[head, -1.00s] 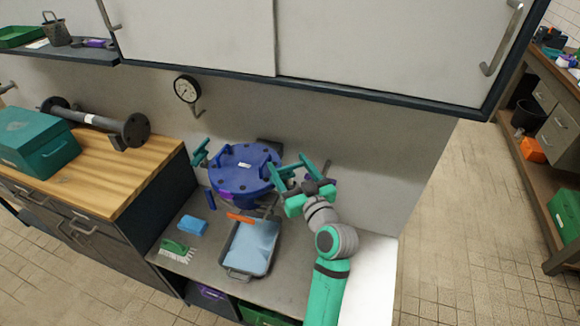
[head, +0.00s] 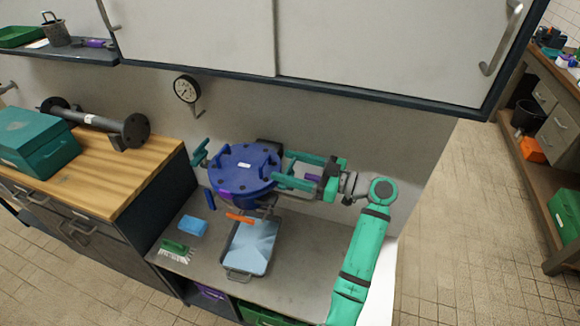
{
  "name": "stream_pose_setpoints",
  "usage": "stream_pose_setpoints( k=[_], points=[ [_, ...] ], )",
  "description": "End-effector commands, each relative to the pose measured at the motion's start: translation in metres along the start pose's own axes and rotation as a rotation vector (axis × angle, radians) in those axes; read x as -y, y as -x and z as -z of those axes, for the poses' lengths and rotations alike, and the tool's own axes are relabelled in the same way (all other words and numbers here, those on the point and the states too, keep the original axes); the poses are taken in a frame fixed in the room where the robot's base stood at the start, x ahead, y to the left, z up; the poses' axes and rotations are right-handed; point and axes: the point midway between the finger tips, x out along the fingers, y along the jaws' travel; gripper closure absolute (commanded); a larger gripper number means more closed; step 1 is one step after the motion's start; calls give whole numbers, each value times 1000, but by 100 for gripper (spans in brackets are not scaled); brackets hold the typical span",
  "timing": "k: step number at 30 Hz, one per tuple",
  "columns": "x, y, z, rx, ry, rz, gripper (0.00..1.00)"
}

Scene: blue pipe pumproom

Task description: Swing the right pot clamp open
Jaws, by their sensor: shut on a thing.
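The blue pot (head: 240,168) stands on the grey bench with its round bolted lid on. The left pot clamp (head: 200,153), teal, sticks out at the pot's left. The right pot clamp (head: 304,157), also teal, is at the pot's right side, largely mixed up in view with my teal gripper parts. My gripper (head: 296,172) reaches in from the right, roughly level with the lid, and is shut on the right clamp. Its fingers and the clamp are similar in colour, so the exact contact and the clamp's angle are hard to tell.
A metal tray (head: 232,264), an orange-handled tool (head: 240,218), a blue sponge (head: 193,226) and a green brush (head: 174,247) lie in front of the pot. A gauge (head: 186,90) is on the wall behind. The cabinet (head: 380,45) overhangs above.

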Motion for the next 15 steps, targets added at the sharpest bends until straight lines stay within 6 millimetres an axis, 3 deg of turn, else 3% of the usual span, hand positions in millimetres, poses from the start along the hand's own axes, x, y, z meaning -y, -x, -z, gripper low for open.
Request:
stream_pose_setpoints(
  k=[15],
  points=[
    [1, -1, -2, 3, -4, 80, 57]
  ],
)
